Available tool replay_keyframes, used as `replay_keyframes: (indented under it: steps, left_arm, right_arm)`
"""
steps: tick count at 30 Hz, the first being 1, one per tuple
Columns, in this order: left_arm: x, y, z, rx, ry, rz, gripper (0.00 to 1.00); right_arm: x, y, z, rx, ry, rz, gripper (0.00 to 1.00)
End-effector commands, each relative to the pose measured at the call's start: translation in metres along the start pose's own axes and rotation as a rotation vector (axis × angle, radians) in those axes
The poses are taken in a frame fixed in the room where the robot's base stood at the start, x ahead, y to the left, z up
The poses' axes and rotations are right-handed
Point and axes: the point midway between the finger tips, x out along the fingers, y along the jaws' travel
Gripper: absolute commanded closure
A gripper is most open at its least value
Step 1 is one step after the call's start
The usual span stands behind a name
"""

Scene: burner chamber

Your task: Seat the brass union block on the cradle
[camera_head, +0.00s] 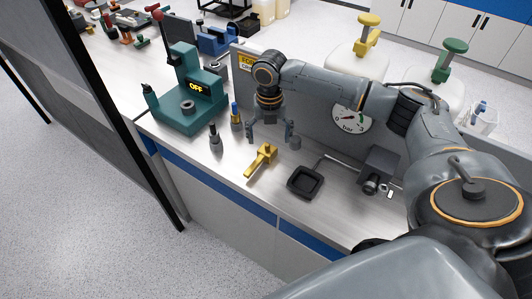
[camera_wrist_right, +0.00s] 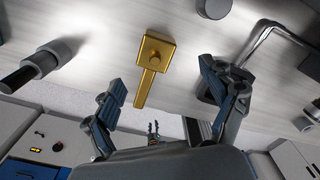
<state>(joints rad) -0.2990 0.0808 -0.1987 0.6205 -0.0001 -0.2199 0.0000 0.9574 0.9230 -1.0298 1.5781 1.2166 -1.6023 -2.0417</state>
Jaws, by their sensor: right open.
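The brass union block (camera_head: 262,159) is a gold-yellow block with a long flat bar, lying on the metal bench. In the right wrist view, the block (camera_wrist_right: 154,52) lies ahead of the fingers, its bar pointing back between them. My right gripper (camera_head: 271,141) is open and empty above the bench, just behind the block in the head view. Its spread fingers (camera_wrist_right: 161,90) show in the wrist view, apart from the block. I cannot tell for certain which part is the cradle; a black square tray (camera_head: 305,181) sits right of the block. My left gripper is not in the head view.
Dark cylindrical fittings (camera_head: 215,139) stand left of the block. A green machine marked OFF (camera_head: 190,102) is at the back left. A bent metal pipe and a dark grey valve box (camera_head: 379,166) are at the right. A panel with a gauge (camera_head: 350,118) stands behind.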

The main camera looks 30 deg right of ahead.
Motion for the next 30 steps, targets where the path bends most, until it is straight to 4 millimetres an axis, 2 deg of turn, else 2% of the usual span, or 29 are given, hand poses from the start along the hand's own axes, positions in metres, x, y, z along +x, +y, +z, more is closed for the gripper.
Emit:
replay_keyframes:
  steps: [7,12,20,30]
  left_arm:
    - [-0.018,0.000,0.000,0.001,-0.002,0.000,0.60]
    - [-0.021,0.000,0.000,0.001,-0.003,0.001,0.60]
    - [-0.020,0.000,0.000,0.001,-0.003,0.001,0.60]
    - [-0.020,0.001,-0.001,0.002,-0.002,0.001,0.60]
  right_arm:
    - [0.027,0.004,0.004,0.001,0.003,-0.002,0.16]
    - [0.049,0.004,0.005,0.000,0.000,-0.001,0.16]
    - [0.053,0.004,0.005,-0.001,-0.002,0.001,0.16]
    - [0.052,0.004,0.005,0.000,-0.002,0.000,0.83]
